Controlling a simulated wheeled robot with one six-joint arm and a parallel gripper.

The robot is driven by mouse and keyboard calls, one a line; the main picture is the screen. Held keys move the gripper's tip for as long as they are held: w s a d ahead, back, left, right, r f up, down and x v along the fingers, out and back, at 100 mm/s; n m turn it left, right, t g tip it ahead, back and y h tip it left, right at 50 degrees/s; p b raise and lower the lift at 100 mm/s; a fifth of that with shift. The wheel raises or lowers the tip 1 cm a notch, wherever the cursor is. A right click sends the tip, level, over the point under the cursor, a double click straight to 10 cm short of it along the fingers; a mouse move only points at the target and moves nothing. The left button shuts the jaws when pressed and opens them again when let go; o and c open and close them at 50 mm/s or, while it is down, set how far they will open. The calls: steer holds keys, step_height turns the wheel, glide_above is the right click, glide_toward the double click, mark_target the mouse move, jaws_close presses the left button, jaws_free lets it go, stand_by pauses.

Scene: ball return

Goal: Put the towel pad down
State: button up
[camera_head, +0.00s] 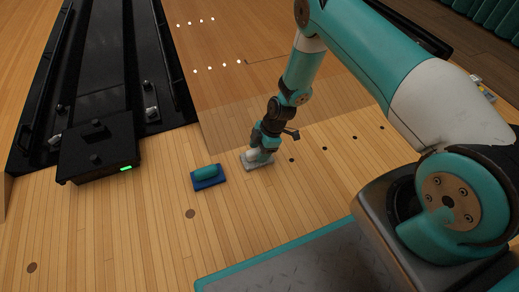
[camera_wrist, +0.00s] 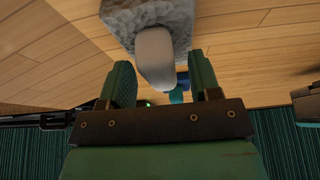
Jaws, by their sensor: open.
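The towel pad (camera_head: 250,166), a grey slab with a pale rounded handle, lies flat on the wooden floor in the head view. In the wrist view the pad's rough grey body (camera_wrist: 124,14) is at the top, with its smooth handle (camera_wrist: 155,56) pointing toward my gripper. My gripper (camera_head: 261,152) is low over the pad; in the wrist view its two green fingers stand apart, with the handle end in the gap between them. I cannot tell whether a finger touches the handle.
A blue pad (camera_head: 208,184) with a teal handle lies on the floor left of the towel pad. A black ball-return unit (camera_head: 98,150) with a green light stands farther left, beside a dark gutter track (camera_head: 100,70). Bare floor lies in front.

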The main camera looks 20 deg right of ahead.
steer(key=p+v, duration=0.7)
steer(key=v, duration=0.5)
steer(key=s+a+r+m, duration=0.1)
steer(key=a+r+m, duration=0.15)
steer(key=r, duration=0.65)
steer(key=s+a+r+m, duration=0.1)
steer(key=a+r, duration=0.2)
steer(key=r, duration=0.5)
steer(key=s+a+r+m, duration=0.1)
steer(key=s+a+r, duration=0.1)
steer(key=r, duration=0.7)
steer(key=s+a+r+m, duration=0.1)
steer(key=s+r+m, duration=0.2)
steer(key=s+r, duration=0.4)
steer(key=s+a+r+m, duration=0.1)
steer(key=s+r+m, duration=0.2)
steer(key=s+r, duration=0.5)
steer(key=s, duration=0.5)
steer(key=shift+s, duration=0.4)
steer(key=shift+r+m, duration=0.1)
steer(key=shift+m, duration=0.15)
